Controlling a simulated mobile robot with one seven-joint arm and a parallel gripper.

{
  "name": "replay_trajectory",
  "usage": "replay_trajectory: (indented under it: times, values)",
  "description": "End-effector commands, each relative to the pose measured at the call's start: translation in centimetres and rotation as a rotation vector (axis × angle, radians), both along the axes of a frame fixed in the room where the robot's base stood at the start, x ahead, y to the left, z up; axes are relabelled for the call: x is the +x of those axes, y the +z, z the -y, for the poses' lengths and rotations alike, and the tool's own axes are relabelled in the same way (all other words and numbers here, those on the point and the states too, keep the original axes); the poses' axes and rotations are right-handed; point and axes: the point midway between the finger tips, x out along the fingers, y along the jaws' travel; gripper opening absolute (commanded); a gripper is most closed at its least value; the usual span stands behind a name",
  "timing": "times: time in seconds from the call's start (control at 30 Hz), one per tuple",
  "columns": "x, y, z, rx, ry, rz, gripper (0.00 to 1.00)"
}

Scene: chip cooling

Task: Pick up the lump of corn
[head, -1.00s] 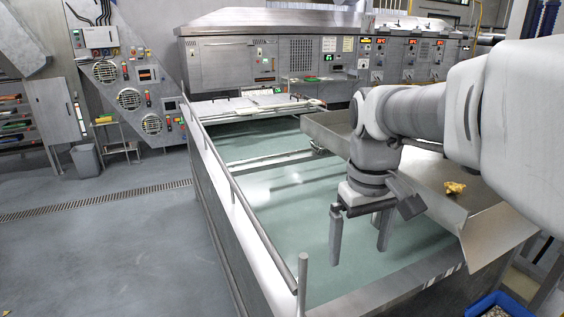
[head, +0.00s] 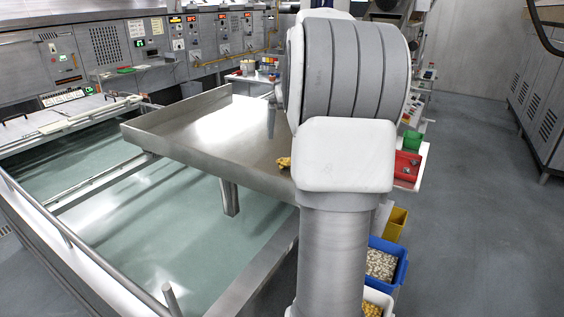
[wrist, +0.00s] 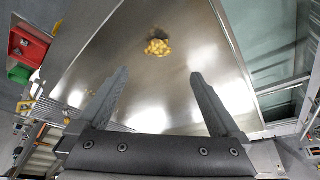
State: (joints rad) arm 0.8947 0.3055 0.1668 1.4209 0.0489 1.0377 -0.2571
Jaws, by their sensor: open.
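The lump of corn (wrist: 158,47) is a small yellow cluster on the bare steel tray (wrist: 130,40). In the head view the lump (head: 284,162) sits near the right part of the tray (head: 205,122), partly hidden by my arm. My gripper (wrist: 159,74) is open and empty, its two dark fingers spread over the tray. In the wrist view the lump lies beyond the fingertips, roughly centred between them, not between the jaws. In the head view my arm hides most of the gripper.
The tray has raised walls and stands over a water tank (head: 150,225) with a side rail. Red (head: 406,168) and green (head: 412,142) bins and a blue bin of pale pieces (head: 382,262) stand to the right. Open floor lies at far right.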

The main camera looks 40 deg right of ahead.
Motion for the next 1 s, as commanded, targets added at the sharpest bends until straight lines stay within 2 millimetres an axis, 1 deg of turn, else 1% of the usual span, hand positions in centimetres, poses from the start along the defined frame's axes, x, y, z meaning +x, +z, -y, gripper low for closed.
replay_trajectory:
  times: [0.03, 0.1, 0.2, 0.3, 0.57, 0.8, 0.9, 1.0]
  values:
    - [0.4, -1.1, 0.2, 0.004, 0.0, -0.003, 1.0]
    - [0.9, -2.5, 0.4, 0.004, 0.001, -0.003, 1.0]
    - [1.5, -4.3, 0.8, 0.003, 0.0, -0.003, 1.0]
    - [2.0, -5.7, 1.1, 0.002, 0.0, -0.001, 1.0]
    - [2.6, -7.3, 1.6, 0.001, 0.001, -0.002, 1.0]
    - [3.6, -10.3, 2.8, 0.002, 0.001, -0.002, 1.0]
    - [3.9, -11.1, 2.9, 0.001, 0.001, -0.001, 1.0]
    - [4.1, -11.4, 3.0, 0.0, 0.001, 0.0, 1.0]
